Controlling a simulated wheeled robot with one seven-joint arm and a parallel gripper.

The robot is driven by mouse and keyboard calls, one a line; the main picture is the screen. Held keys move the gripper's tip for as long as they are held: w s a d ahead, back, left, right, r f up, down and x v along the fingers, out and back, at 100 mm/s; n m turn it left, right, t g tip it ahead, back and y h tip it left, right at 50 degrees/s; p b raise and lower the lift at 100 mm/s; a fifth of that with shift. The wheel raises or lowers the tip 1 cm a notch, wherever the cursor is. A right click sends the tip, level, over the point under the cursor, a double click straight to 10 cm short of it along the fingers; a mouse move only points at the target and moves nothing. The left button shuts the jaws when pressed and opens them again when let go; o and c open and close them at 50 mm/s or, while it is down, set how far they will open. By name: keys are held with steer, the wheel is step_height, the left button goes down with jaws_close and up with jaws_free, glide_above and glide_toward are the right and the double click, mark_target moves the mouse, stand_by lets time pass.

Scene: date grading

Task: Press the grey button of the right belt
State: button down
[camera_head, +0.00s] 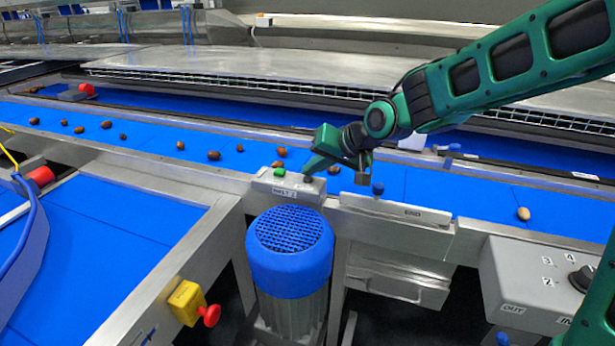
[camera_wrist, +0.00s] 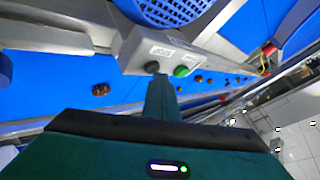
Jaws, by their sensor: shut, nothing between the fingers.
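A small metal control box (camera_head: 290,188) stands on the frame in front of the belt (camera_head: 120,133), above a blue-capped motor. It has a green button (camera_head: 280,172) on its left in the head view. In the wrist view the box carries the dark grey button (camera_wrist: 152,67) and, beside it, the green button (camera_wrist: 181,71). My gripper (camera_head: 310,171) is shut and empty, its tip pointing down at the grey button's side of the box. In the wrist view the fingertips (camera_wrist: 158,78) are right at the grey button; I cannot tell whether they touch it.
The blue motor cap (camera_head: 290,238) stands just in front of the box. Several brown dates (camera_head: 214,155) lie on the belt. A yellow box with a red knob (camera_head: 211,315) is at the lower left. A grey panel with a dial (camera_head: 581,279) is at the right.

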mark_target(312, 179)
steer(key=shift+r, duration=0.85)
step_height(312, 179, up, 5)
stand_by(0.5)
stand_by(0.4)
